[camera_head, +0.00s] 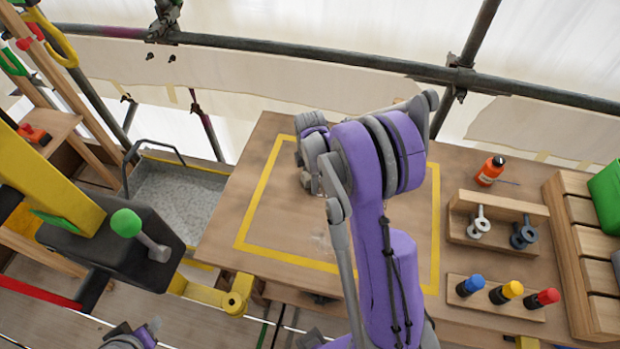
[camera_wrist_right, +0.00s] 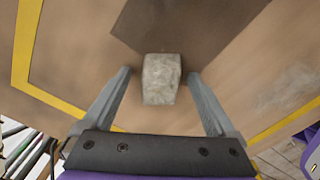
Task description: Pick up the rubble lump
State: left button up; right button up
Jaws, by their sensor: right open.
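The rubble lump (camera_wrist_right: 162,79) is a small pale grey, rough block lying on the brown wooden tabletop in the right wrist view. My right gripper (camera_wrist_right: 159,74) is open, with one finger on each side of the lump and a gap on both sides. In the head view my right gripper (camera_head: 308,183) points down over the yellow-outlined area, and my arm and gripper hide the lump there. Of my left arm, only a grey and purple part shows at the bottom left edge; its jaws do not show.
A yellow tape outline (camera_head: 262,195) marks the wooden table. To the right are an orange bottle (camera_head: 490,171), a wooden rack (camera_head: 497,220), a block with coloured-top pegs (camera_head: 500,298) and a slatted crate (camera_head: 585,260). A grey tray (camera_head: 178,196) is left of the table.

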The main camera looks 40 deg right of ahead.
grip_shut()
dwell(0.3)
